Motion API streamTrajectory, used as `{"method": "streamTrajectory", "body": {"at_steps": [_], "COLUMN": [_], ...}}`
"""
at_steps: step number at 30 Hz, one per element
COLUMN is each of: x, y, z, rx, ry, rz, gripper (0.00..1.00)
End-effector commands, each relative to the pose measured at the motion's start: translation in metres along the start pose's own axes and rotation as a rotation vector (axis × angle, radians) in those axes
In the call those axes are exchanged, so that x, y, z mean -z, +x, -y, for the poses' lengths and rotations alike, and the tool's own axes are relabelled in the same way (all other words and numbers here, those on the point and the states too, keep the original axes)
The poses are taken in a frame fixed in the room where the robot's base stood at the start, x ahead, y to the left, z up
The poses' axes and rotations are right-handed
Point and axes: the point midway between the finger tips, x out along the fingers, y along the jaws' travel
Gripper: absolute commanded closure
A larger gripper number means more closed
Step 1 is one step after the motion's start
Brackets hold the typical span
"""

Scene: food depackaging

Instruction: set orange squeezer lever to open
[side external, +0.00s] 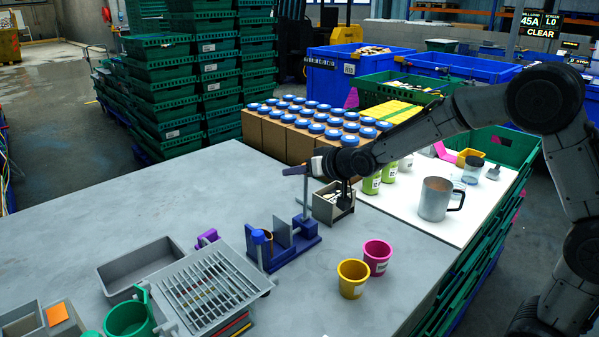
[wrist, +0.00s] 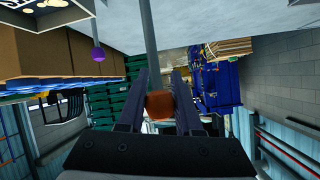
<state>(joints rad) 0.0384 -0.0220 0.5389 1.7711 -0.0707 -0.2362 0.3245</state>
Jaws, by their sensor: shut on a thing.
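The orange squeezer (side external: 283,245) is a blue device with upright plates, standing near the middle of the grey table. Its thin grey lever (side external: 305,196) stands roughly upright at the back. My gripper (side external: 297,170) is above the squeezer at the lever's top end. In the wrist view, my gripper (wrist: 160,98) is shut on the lever's orange-brown knob (wrist: 160,106). The grey lever rod (wrist: 150,40) runs up the picture from the knob. The fingers hide part of the knob.
A small open box (side external: 333,205) stands close behind the squeezer. Yellow (side external: 352,279) and pink (side external: 377,257) cups are in front, to the right. A grey rack (side external: 208,290) and tray (side external: 140,269) are on the left. The table's back left is clear.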

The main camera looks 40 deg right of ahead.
Motion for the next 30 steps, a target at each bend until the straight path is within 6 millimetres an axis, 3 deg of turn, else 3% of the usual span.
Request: {"method": "streamTrajectory", "body": {"at_steps": [1, 7, 8, 13, 23, 30], "x": [-0.009, -0.012, -0.012, -0.009, -0.005, -0.004], "y": [0.003, 0.003, 0.003, 0.002, -0.001, -0.031], "z": [-0.003, -0.003, -0.004, -0.003, -0.002, -0.001], "rx": [-0.006, -0.008, -0.008, -0.006, -0.004, -0.003], "ry": [0.000, 0.001, 0.001, 0.000, 0.000, 0.000], "rz": [0.021, 0.026, 0.027, 0.021, 0.012, 0.009], "gripper": [1.00, 1.00, 0.65, 0.36, 0.36, 0.36]}}
